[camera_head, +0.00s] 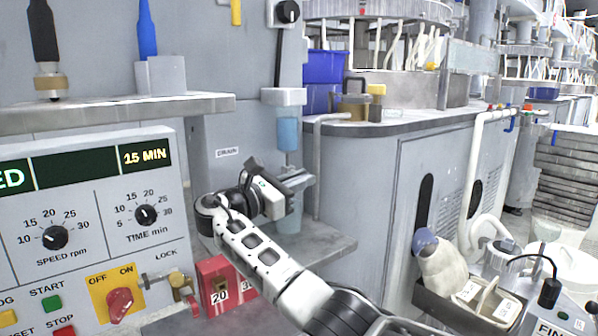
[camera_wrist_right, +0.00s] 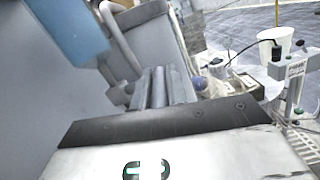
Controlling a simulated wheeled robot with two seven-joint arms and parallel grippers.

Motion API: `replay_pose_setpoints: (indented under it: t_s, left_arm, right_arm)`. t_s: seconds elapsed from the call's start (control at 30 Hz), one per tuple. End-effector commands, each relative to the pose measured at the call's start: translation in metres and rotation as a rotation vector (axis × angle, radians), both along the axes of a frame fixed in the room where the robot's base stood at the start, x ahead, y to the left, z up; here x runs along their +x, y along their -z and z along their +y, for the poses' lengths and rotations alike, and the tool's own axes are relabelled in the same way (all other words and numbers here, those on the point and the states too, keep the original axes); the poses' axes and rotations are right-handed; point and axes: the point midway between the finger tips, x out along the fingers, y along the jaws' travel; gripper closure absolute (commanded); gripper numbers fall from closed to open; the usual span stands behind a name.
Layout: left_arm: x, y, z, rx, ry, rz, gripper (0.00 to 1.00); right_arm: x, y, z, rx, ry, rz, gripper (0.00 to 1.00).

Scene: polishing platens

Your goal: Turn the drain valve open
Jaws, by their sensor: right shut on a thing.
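The drain valve sits below a blue clear cylinder (camera_head: 288,134) on the grey machine, just right of the "DRAIN" label (camera_head: 227,152). My right gripper (camera_head: 297,181) reaches up to it from below and is shut on its grey handle. The gripper and wrist hide much of the valve in the head view. In the right wrist view, the closed fingers (camera_wrist_right: 160,88) are at the grey valve part (camera_wrist_right: 122,48), with the blue cylinder (camera_wrist_right: 68,30) at upper left. How far the handle is turned I cannot tell. My left gripper is not in view.
A control panel (camera_head: 88,215) with dials and an OFF/ON switch (camera_head: 120,302) stands at left. A red numbered tag block (camera_head: 213,285) is beside my right arm. A grey shelf (camera_head: 315,248) lies below the valve.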

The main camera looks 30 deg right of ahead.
Motion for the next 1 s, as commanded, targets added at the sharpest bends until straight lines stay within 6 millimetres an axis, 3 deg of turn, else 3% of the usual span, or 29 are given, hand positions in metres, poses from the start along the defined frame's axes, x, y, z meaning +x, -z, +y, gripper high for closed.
replay_pose_setpoints:
  t_s: [0.23,0.57,0.6,0.67,1.0]
  left_arm:
    - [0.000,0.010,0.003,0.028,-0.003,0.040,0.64]
    - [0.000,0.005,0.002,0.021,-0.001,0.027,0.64]
    - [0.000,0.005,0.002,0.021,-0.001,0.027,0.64]
    - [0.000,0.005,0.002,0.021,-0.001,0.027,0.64]
    - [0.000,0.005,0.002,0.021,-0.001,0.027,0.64]
  right_arm:
    - [0.000,0.008,-0.002,-0.337,0.001,-0.043,1.00]
    - [0.000,0.005,-0.001,-0.370,0.000,-0.051,1.00]
    - [0.000,0.005,-0.001,-0.370,0.000,-0.051,0.76]
    - [0.000,0.005,-0.001,-0.369,-0.001,-0.050,0.63]
    - [0.000,0.007,0.002,-0.368,-0.001,-0.050,0.63]
